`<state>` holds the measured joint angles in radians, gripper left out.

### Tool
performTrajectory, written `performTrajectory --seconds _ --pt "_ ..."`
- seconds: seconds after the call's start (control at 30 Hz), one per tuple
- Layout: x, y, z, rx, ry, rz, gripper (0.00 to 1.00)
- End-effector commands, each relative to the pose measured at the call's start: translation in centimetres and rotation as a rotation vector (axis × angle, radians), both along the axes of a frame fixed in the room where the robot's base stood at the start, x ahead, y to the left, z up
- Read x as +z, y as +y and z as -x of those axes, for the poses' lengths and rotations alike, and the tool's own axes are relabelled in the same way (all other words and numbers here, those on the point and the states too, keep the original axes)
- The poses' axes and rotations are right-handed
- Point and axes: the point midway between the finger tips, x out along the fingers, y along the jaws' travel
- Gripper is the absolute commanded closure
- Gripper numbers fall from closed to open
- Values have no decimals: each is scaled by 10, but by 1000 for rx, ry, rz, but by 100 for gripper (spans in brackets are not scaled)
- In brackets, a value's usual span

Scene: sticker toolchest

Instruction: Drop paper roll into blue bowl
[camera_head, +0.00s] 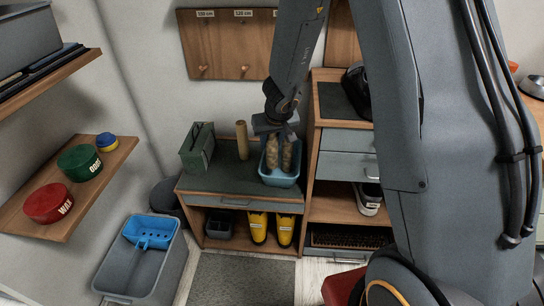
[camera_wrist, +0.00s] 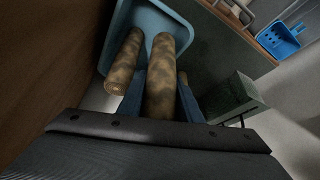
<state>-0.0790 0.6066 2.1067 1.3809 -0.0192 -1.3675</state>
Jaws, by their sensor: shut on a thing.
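The light blue bowl (camera_head: 281,180) stands on the dark cabinet top in the head view, and shows at the top of the wrist view (camera_wrist: 150,17). My gripper (camera_head: 279,136) points down above it. In the wrist view, my gripper is shut on a mottled brown roll (camera_wrist: 161,80), whose far end overlaps the bowl. A second mottled brown roll (camera_wrist: 123,65) is beside it, leaning in the bowl outside the fingers. In the head view both rolls, left (camera_head: 272,150) and right (camera_head: 287,153), appear side by side over the bowl. Whether the held roll touches the bowl is unclear.
A plain tan tube (camera_head: 242,140) stands upright left of the bowl, beside a green metal box (camera_head: 198,147). The taller wooden drawer unit (camera_head: 313,150) rises close to the bowl's right. A bright blue container (camera_head: 150,231) sits in a grey tub at lower left.

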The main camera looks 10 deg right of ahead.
Motion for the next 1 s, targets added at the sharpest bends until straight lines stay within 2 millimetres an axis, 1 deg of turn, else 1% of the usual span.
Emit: performTrajectory --seconds 0.03,0.27,0.7,1.0 --pt "-4 0 -1 0 0 0 100" --pt "-7 0 0 -1 0 0 100" --pt "-44 1 -1 0 1 0 100" --pt "-45 1 0 0 0 0 100"
